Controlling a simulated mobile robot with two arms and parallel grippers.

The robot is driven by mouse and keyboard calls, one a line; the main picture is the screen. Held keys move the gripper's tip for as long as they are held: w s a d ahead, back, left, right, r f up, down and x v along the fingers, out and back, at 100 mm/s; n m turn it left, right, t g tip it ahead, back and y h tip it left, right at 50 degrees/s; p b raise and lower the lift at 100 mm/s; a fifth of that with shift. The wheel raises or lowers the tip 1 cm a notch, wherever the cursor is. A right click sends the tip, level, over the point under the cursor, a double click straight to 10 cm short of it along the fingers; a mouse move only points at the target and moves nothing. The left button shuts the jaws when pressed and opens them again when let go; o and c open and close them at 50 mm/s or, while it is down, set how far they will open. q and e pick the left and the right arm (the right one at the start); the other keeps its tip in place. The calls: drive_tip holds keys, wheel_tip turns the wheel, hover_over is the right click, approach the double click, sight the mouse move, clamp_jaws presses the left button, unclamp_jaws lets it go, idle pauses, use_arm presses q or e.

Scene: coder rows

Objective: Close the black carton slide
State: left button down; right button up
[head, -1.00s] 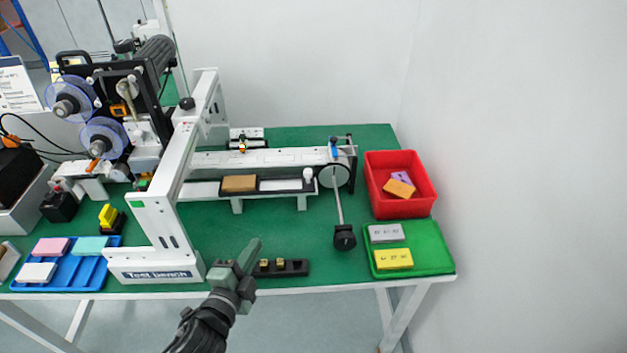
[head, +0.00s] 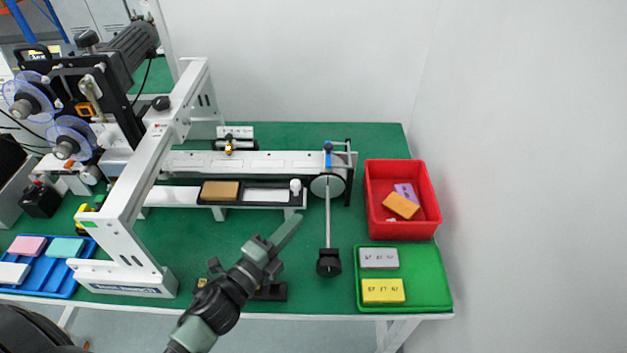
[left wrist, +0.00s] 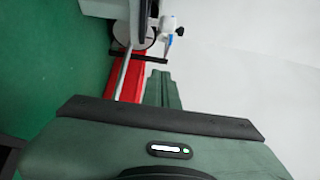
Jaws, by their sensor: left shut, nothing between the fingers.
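The black carton slide (head: 272,202) is a long dark tray along the front of the white conveyor rail. A brown carton (head: 220,191) lies at its left part and a white knob (head: 295,186) stands at its right end. My left gripper (head: 290,226) is shut and empty. It is in front of the slide's right end, apart from the knob in the picture. Its closed fingers also show in the left wrist view (left wrist: 158,88). My right gripper is not in view.
A round disc (head: 327,185) with a rod to a black block (head: 328,263) stands right of my gripper. A red bin (head: 372,205) and a green tray (head: 430,290) are at the right. The white frame (head: 135,210) stands left. Green tabletop lies between.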

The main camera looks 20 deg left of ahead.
sight(263, 202)
use_arm(q)
drive_tip(key=w+p, duration=0.1)
drive_tip(key=w, duration=0.2)
drive_tip(key=w+p, duration=0.1)
drive_tip(key=w, duration=0.2)
drive_tip(key=w+p, duration=0.1)
drive_tip(key=w, duration=0.1)
drive_tip(key=shift+w+a+r, duration=0.15)
drive_tip(key=shift+w+a, duration=0.15)
drive_tip(key=shift+w, duration=0.1)
drive_tip(key=shift+a, duration=0.4)
drive_tip(key=a, duration=0.2)
drive_tip(key=s+a, duration=0.1)
drive_tip(key=a, duration=0.2)
drive_tip(key=s+a, duration=0.1)
drive_tip(key=a, duration=0.2)
drive_tip(key=shift+s, duration=0.2)
drive_tip(key=shift+s+a, duration=0.1)
drive_tip(key=shift+a, duration=0.2)
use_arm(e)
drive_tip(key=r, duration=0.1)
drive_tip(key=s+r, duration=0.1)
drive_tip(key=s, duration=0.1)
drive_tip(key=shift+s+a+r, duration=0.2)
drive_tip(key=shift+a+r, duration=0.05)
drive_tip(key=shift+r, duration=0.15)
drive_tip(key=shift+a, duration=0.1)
